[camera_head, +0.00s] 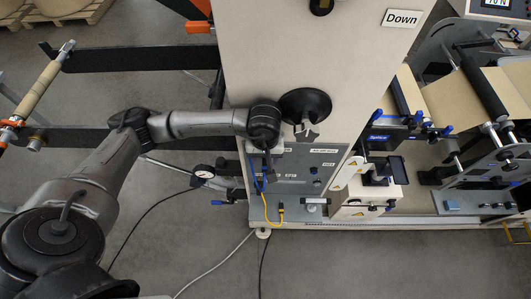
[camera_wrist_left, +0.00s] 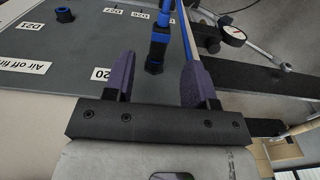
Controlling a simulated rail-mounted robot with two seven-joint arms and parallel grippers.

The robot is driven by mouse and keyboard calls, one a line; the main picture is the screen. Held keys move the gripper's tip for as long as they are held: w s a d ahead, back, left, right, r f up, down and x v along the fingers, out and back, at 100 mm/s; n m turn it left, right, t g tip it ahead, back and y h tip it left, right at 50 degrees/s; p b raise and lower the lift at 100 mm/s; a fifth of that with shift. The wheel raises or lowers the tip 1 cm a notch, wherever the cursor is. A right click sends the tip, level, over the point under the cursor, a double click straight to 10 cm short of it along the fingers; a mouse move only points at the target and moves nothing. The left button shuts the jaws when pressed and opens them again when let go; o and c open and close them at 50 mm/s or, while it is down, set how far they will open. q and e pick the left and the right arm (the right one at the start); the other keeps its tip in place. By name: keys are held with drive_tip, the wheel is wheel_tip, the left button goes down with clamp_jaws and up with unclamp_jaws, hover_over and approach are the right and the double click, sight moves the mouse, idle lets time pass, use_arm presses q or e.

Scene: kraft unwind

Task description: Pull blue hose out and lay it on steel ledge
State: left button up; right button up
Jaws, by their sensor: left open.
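In the head view, the blue hose (camera_head: 253,174) shows at the left side of the grey fitting panel (camera_head: 295,178). In the left wrist view, the blue hose (camera_wrist_left: 184,30) and an upright black fitting with blue bands (camera_wrist_left: 158,45) stand between and beyond the two purple fingers. My left gripper (camera_wrist_left: 158,80) is open and not closed on the hose. In the head view my left gripper (camera_head: 267,160) is small and dark near the panel's upper left edge. I cannot clearly pick out the steel ledge. My right gripper is not in view.
A yellow hose (camera_head: 270,212) hangs at the panel's lower left. A black disc (camera_head: 305,103) is above the panel. Machinery with brown web fills the right; floor cables lie left.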

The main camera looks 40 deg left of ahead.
sight(265, 166)
use_arm(q)
wheel_tip(265, 166, down, 5)
drive_tip(key=shift+r+b, duration=0.1)
drive_tip(key=shift+b, duration=0.7)
clamp_jaws()
idle(0.6)
drive_tip(key=shift+s+d, duration=0.1)
drive_tip(key=shift+s+d, duration=1.65)
drive_tip(key=shift+s, duration=0.15)
